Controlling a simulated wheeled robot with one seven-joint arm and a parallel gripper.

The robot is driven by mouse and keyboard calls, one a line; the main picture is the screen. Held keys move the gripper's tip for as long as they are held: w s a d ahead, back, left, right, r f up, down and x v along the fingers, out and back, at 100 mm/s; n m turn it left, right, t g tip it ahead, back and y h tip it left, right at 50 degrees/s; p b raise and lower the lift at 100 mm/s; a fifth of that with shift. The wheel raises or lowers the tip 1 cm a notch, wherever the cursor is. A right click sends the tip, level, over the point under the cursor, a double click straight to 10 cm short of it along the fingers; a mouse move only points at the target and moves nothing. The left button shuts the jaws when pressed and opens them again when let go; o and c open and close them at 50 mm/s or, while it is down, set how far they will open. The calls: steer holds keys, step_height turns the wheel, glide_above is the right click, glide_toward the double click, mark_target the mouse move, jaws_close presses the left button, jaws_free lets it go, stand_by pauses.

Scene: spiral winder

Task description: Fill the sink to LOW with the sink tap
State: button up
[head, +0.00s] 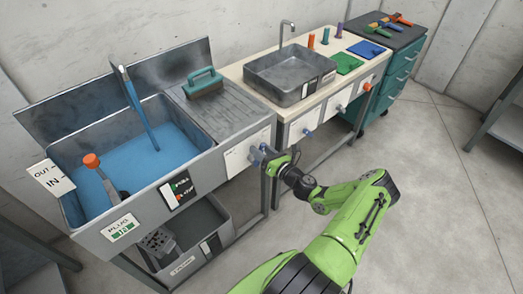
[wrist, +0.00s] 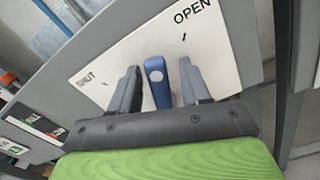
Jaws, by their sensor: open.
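The large grey sink (head: 75,150) stands at the left in the head view, with a blue water surface (head: 135,165) inside. A slanted blue column (head: 138,108) runs from the grey spout at the back down to that surface; I cannot tell whether it is running water. A dark gauge panel (head: 180,188) is on the sink front, its marks too small to read. The blue tap lever (wrist: 156,82) stands between the two fingers of my open gripper (wrist: 158,84), over a white plate (wrist: 112,62) marked SHUT at left and OPEN at right. Contact is unclear.
An orange-topped handle (head: 92,161) stands in the sink beside an OUT/IN sign (head: 50,178). A PLUG IN label (head: 120,228) is on the front. A second basin (head: 290,75) stands to the right. The floor at right (head: 440,200) is clear.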

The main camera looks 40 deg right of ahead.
steer(key=s+p, duration=0.2)
steer(key=s, duration=1.3)
steer(key=shift+s+d, duration=0.2)
steer(key=shift+s, duration=0.15)
stand_by(5.3)
steer(key=w+b, duration=0.3)
steer(key=w, duration=0.2)
steer(key=w+b, duration=0.3)
steer(key=w, duration=0.2)
steer(key=w+b, duration=0.4)
steer(key=w, duration=0.1)
steer(key=shift+w+a, duration=0.25)
steer(key=shift+w, duration=0.15)
